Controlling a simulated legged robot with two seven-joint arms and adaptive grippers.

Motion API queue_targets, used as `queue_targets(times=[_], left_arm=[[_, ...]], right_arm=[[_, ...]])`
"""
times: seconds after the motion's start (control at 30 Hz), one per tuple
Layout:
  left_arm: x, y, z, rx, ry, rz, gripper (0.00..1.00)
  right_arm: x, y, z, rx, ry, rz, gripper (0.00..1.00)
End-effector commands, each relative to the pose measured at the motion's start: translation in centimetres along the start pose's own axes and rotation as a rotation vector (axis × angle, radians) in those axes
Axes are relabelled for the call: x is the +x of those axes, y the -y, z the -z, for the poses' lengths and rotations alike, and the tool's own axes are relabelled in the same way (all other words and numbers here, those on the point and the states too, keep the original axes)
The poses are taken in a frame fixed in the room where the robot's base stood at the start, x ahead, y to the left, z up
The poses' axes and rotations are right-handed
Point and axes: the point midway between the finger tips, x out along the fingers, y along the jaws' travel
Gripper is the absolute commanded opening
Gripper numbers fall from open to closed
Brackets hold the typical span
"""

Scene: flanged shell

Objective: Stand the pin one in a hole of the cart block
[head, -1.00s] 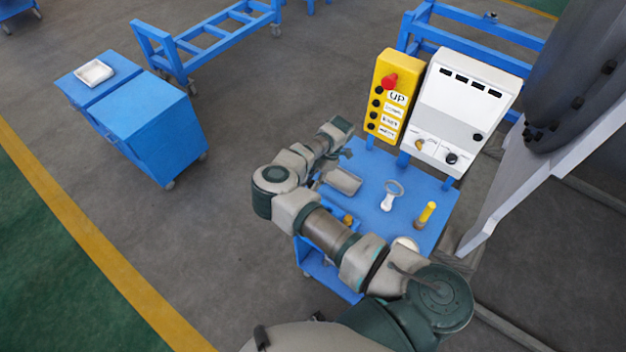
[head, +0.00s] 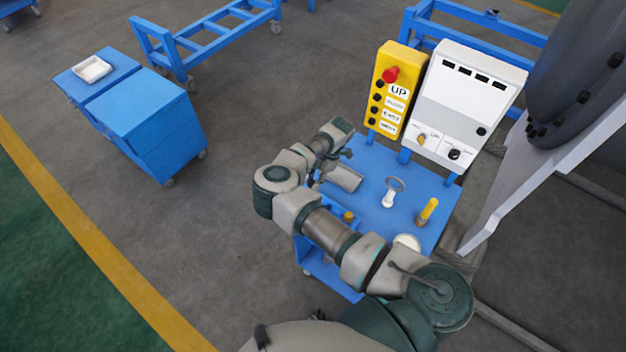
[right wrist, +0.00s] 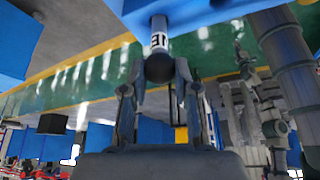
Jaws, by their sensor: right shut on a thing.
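In the right wrist view my right gripper (right wrist: 158,78) is shut on a pin (right wrist: 159,40). The pin has a white, marked shaft and a dark rounded end between the fingers. Its other end meets or overlaps a blue block-like surface (right wrist: 178,12) at the top; I cannot tell whether it is in a hole. In the head view my right arm reaches over the left part of the blue cart top (head: 372,160), and the fingertips and held pin are not clear there. A yellow pin-like piece (head: 427,211) stands on the cart. My left gripper is not in view.
A white ring-headed piece (head: 390,193) and a white round piece (head: 407,242) are on the cart. A yellow button box (head: 387,105) and a white panel (head: 465,105) stand behind. A blue cabinet (head: 150,120) is at the left, with open floor between.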

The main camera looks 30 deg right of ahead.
Motion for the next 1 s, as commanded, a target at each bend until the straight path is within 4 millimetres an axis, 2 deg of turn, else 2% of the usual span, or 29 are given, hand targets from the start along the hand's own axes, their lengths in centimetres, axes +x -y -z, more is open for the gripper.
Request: queue_targets(times=[0.07,0.1,0.2,0.57,0.67,1.0], left_arm=[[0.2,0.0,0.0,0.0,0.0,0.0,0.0],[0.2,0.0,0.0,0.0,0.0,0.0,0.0],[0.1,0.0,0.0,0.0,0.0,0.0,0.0],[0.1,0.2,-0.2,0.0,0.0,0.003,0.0],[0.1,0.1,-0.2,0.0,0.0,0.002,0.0],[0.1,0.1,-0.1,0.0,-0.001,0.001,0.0]], right_arm=[[0.2,0.0,-0.1,0.0,0.0,0.0,0.0],[0.2,0.0,-0.1,0.0,0.0,0.0,0.34],[0.1,0.0,-0.1,0.0,0.0,0.0,0.59],[-0.2,-0.1,-0.1,0.0,0.0,-0.001,0.59],[-1.5,-0.1,-0.1,0.0,-0.001,-0.003,0.59],[-8.9,-0.2,-0.2,0.0,0.0,-0.003,0.59]])
